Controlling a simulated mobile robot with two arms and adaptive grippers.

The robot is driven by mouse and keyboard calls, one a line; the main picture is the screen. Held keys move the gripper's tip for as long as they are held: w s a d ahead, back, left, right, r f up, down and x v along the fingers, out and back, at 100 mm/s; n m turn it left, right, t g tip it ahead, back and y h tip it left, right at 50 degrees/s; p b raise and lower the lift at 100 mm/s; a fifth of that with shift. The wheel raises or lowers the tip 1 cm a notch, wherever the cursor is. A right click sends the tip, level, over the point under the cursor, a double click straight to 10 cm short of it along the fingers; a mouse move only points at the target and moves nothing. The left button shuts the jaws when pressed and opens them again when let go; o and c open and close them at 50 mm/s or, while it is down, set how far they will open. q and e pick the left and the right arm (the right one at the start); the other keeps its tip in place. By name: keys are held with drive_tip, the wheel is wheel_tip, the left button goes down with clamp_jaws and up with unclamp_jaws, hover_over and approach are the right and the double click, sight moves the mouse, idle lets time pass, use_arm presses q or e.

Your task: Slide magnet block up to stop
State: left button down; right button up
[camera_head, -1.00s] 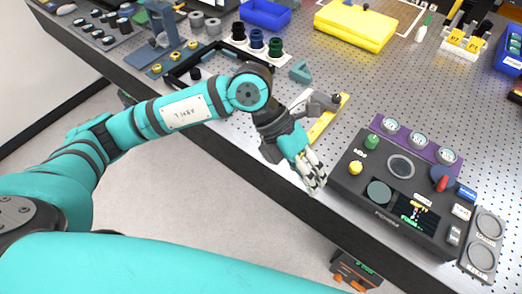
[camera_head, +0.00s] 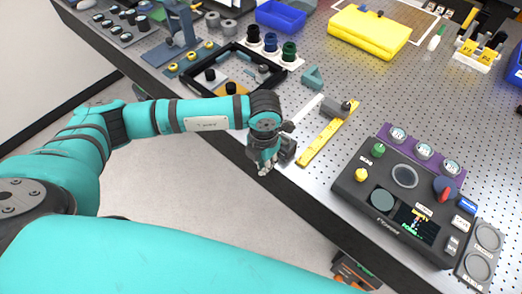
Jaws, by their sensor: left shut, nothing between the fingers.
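A yellow strip (camera_head: 326,138) lies slantwise on the perforated table. A small grey block (camera_head: 331,108) with a dark knob beside it sits at the strip's far end; I take this for the magnet block, but cannot tell which part is the stop. My left gripper (camera_head: 264,171) is shut and empty, pointing down at the table's front edge. It is to the left of the strip's near end and apart from the grey block. My right gripper is not in view.
A dark control console (camera_head: 350,186) with knobs and a small screen stands at the right front. A white bar (camera_head: 306,107) lies left of the yellow strip. A black frame (camera_head: 207,88) and a teal angle piece (camera_head: 312,77) lie farther back. Bare table lies right of the strip.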

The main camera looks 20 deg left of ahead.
sight(284, 147)
use_arm(q)
drive_tip(key=shift+w+d+r+p, duration=0.1)
drive_tip(key=shift+w+d+p, duration=0.2)
drive_tip(key=shift+w, duration=0.5)
drive_tip(key=shift+w+d+r+p, duration=0.1)
drive_tip(key=shift+w+d, duration=0.25)
drive_tip(key=shift+w, duration=0.4)
